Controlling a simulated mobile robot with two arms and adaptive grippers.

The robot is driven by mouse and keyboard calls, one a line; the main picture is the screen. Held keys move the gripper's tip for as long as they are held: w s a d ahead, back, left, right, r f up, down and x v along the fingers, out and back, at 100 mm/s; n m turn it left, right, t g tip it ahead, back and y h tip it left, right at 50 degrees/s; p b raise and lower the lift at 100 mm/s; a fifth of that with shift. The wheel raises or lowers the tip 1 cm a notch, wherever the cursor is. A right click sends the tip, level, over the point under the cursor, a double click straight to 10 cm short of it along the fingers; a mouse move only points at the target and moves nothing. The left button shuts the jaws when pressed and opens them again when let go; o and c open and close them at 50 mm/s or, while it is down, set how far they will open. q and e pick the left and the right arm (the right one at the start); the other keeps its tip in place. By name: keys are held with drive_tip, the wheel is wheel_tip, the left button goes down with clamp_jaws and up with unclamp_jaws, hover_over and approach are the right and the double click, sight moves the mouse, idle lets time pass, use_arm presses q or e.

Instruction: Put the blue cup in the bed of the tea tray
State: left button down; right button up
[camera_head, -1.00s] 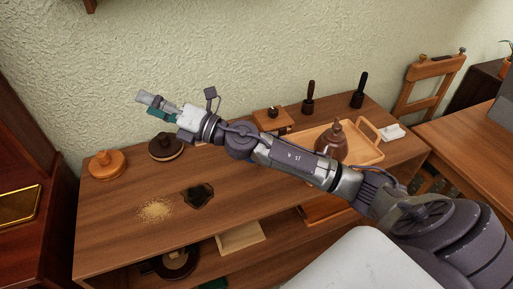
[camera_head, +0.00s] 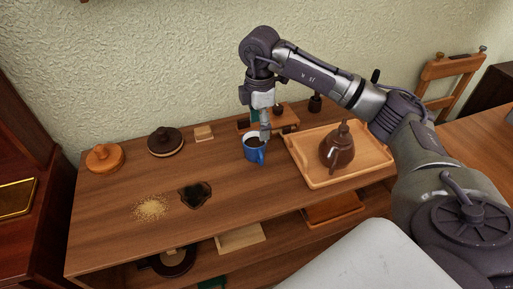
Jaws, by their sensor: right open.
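The blue cup (camera_head: 251,152) stands upright on the wooden cabinet top, just left of the tea tray. My right gripper (camera_head: 265,133) is open and points down at the cup's right rim. I cannot tell whether a finger is inside the cup or touching it. My left gripper is not in view.
An orange lidded pot (camera_head: 104,158) and a dark lidded pot (camera_head: 165,142) stand at the back left. Stamp-like tools and a small wooden stand (camera_head: 285,117) are behind the cup.

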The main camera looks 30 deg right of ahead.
sight(261, 153)
drive_tip(key=f, duration=0.4)
drive_tip(key=f+p, duration=0.1)
drive_tip(key=f, duration=0.3)
drive_tip(key=f+p, duration=0.1)
drive_tip(key=f, duration=0.3)
drive_tip(key=shift+w+d, duration=0.1)
drive_tip(key=shift+d, duration=0.2)
drive_tip(key=shift+f, duration=0.55)
clamp_jaws()
